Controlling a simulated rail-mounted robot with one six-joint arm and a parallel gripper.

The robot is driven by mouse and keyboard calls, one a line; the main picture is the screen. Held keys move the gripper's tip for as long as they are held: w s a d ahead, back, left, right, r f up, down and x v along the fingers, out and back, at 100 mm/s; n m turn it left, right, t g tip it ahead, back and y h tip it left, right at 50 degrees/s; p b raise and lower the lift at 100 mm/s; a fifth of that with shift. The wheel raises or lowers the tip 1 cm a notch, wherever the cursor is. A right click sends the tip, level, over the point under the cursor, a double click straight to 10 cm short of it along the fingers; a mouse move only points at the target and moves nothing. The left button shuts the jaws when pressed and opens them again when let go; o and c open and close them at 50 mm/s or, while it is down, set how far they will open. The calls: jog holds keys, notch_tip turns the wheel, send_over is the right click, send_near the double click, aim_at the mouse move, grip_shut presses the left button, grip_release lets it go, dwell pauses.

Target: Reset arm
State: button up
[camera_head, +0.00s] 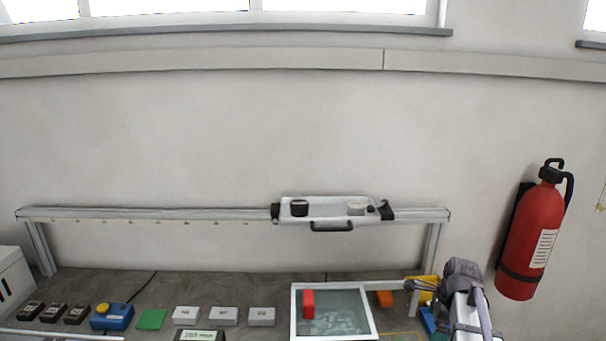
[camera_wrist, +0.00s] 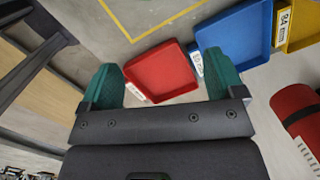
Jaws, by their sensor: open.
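My gripper (camera_wrist: 164,80) shows in the wrist view with its two teal fingers spread wide apart and nothing between them. It hangs above the bench near a red tray (camera_wrist: 170,68), which lies beyond and partly behind the fingers. In the head view my arm is at the lower right, over the right end of the bench. The gripper's fingers cannot be made out there. A white-framed panel (camera_head: 345,326) lies on the bench left of the arm, with a red block (camera_head: 308,304) on it.
A blue tray (camera_wrist: 236,40) and a yellow tray (camera_wrist: 297,20) stand beside the red one. A red fire extinguisher (camera_head: 532,240) hangs on the wall at right. A rail (camera_head: 160,214) carrying a white tray (camera_head: 332,212) spans the back. Several small boxes line the bench's left.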

jog(key=s+a+n+g+h, duration=0.1)
jog(key=s+a+n, duration=1.2)
jog(key=a+n, duration=0.5)
jog(key=n, duration=0.3)
jog(key=shift+s+f+n, duration=0.15)
jog(key=shift+n, duration=0.15)
